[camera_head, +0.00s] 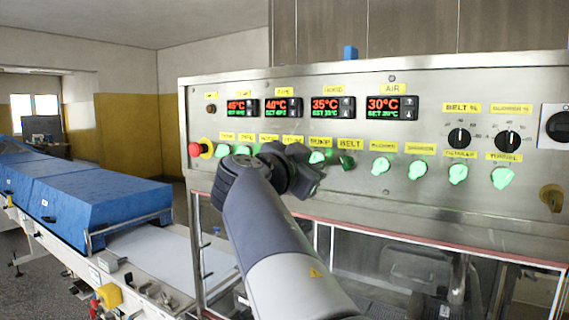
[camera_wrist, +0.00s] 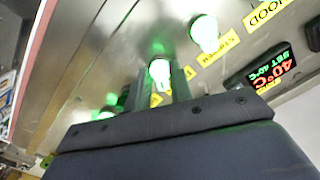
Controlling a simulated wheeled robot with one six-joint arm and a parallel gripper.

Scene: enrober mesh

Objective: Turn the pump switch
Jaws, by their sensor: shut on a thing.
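My gripper (camera_head: 283,163) is up against the switch row of the steel control panel (camera_head: 440,85). In the wrist view my gripper (camera_wrist: 160,85) is shut on a lit green switch knob (camera_wrist: 158,71), with one finger on each side of it. The yellow label by this knob is mostly hidden by the fingers, so I cannot read whether it is the pump switch.
Other green knobs line the row, including a darker one under the BELT label (camera_head: 350,144). Red emergency button (camera_head: 195,149) is at the left end. Digital displays (camera_head: 332,107) and two black dials (camera_head: 459,138) sit above. A conveyor with blue covers (camera_head: 85,200) stands left.

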